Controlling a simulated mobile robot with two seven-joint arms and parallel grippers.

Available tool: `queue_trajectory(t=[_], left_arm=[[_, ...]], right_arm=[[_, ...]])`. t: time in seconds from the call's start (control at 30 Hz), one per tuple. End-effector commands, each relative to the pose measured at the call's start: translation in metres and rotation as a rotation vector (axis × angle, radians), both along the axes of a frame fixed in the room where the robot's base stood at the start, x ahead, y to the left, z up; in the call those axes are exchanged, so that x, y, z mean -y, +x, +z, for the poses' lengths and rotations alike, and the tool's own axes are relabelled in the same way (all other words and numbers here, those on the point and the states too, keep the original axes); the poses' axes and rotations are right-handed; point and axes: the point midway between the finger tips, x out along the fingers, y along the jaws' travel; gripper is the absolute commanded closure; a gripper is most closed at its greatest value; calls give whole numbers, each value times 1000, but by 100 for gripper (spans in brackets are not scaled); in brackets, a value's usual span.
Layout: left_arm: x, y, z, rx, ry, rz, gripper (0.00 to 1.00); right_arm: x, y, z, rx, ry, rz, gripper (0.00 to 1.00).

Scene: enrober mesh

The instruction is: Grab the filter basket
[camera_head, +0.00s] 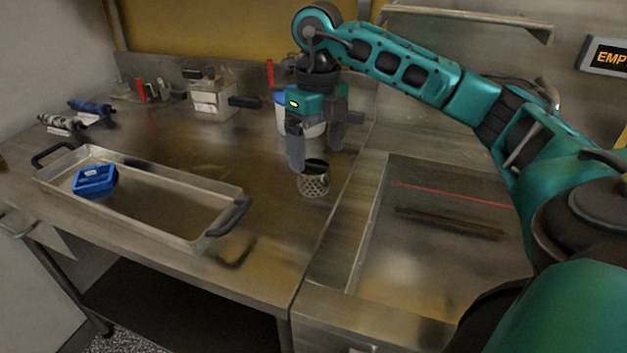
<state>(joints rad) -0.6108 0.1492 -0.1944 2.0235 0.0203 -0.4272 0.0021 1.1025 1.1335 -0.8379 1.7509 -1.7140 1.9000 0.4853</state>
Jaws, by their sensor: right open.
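The filter basket (313,184) is a small round metal mesh cup with a dark opening. It stands upright on the steel table near its right edge. My right gripper (316,158) is open and points down just above the basket. One finger is at the left of the basket's rim and the other is at the right, higher up in the picture. I cannot tell whether a finger touches the rim. My left gripper is not in view.
A shallow metal tray (150,212) with dark handles lies at the left, with a blue part (95,179) in it. A white-and-blue container (284,118) stands behind my right gripper. A metal box (211,102) stands at the back. A recessed steel basin (425,250) is at the right.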

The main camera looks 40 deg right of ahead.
Motion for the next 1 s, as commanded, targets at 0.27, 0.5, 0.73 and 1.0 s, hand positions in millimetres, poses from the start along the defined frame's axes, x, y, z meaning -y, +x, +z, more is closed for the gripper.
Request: queue_trajectory(t=[0.27, 0.5, 0.73, 1.0], left_arm=[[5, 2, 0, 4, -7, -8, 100], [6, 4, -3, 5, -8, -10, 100], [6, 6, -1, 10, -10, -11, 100], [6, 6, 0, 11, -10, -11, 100]], right_arm=[[0, 1, -25, 0, 0, 0, 11], [1, 3, -60, -2, -1, 1, 11], [1, 3, -67, 1, 0, 1, 11], [1, 3, -67, 1, 0, 1, 27]])
